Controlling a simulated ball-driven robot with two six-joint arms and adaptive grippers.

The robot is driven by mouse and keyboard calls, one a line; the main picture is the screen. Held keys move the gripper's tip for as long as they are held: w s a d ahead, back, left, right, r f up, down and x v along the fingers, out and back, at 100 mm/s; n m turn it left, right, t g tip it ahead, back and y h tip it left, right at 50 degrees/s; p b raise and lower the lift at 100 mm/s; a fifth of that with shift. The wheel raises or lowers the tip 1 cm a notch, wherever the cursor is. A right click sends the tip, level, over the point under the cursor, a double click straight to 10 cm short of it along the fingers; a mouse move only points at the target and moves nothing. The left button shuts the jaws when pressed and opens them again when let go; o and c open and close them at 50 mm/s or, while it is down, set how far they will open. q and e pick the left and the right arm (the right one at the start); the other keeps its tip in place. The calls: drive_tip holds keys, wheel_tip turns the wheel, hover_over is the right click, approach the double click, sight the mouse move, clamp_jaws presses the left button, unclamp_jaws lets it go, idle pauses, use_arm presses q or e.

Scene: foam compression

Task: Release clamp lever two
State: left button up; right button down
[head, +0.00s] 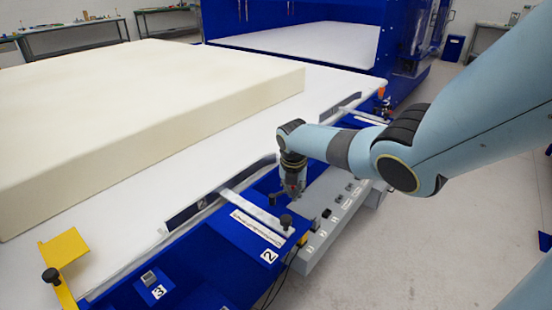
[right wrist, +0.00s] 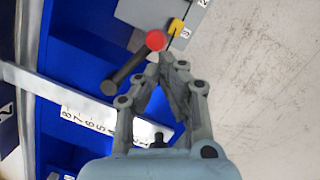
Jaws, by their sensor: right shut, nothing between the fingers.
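The clamp beside the label 2 (head: 268,256) has a pale metal bar (head: 258,212) with a black knob (head: 286,220) near its end. In the right wrist view the bar (right wrist: 40,88) runs beside a numbered scale (right wrist: 85,122). A black handle (right wrist: 124,74) lies left of my fingertips, near a red round part (right wrist: 155,40). I cannot tell which black part is lever two. My right gripper (head: 294,196) points down over the blue frame beyond the knob. In the wrist view my right gripper (right wrist: 166,58) is shut, empty, with tips just below the red part. My left gripper is out of view.
A large cream foam block (head: 150,90) lies on the white bed. A grey control panel (head: 325,215) with several buttons borders the blue frame on the right. A yellow bracket (head: 65,250) stands near label 3 (head: 158,291). The floor at right is clear.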

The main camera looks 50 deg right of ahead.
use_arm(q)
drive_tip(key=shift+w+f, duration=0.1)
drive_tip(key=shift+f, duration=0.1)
use_arm(e)
drive_tip(key=shift+w+d, duration=0.2)
idle(0.4)
